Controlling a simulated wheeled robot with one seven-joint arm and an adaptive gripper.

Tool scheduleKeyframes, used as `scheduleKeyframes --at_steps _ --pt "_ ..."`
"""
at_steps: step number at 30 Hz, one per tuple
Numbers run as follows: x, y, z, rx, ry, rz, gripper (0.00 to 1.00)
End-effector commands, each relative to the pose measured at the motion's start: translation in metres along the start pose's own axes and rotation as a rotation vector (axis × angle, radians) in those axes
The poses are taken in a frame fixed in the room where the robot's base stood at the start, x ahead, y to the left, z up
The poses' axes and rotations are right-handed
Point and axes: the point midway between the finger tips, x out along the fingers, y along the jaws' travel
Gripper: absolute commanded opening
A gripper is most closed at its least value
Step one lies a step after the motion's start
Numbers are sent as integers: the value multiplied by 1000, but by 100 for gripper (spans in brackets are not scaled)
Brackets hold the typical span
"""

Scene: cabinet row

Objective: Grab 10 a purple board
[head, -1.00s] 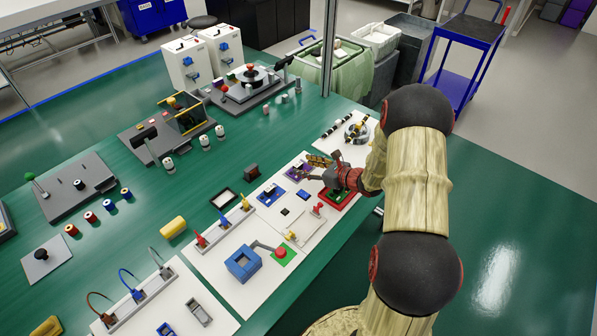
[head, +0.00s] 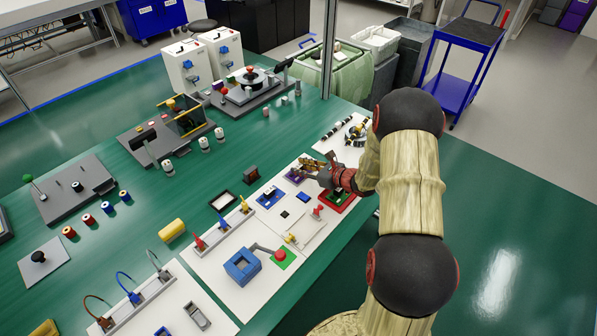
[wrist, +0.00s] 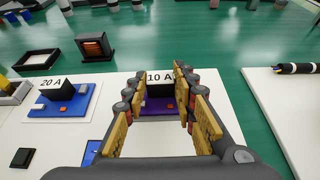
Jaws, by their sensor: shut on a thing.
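The purple board (wrist: 160,106) carries a black block and lies on the white panel behind the printed label "10 A". In the head view the purple board (head: 294,176) is a small patch, partly covered by my gripper. My gripper (wrist: 158,82) has yellow finger pads on either side of the purple board and is shut on it. In the head view my gripper (head: 309,168) is low over the far part of the panel. The exact contact between the pads and the board is hard to see.
A blue board (wrist: 62,100) marked "20 A" lies to the left. A dark upright block (wrist: 94,46) and a black tray (wrist: 37,60) stand beyond the panel. Striped rods (wrist: 297,68) lie to the right.

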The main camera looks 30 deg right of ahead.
Motion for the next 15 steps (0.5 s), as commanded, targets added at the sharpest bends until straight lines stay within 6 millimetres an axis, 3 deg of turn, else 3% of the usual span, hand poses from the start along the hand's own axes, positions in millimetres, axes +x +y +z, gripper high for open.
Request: scheduleKeyframes --at_steps 7,15 --pt "0 0 0 0 0 0 1" --pt "0 0 1 0 0 0 0"
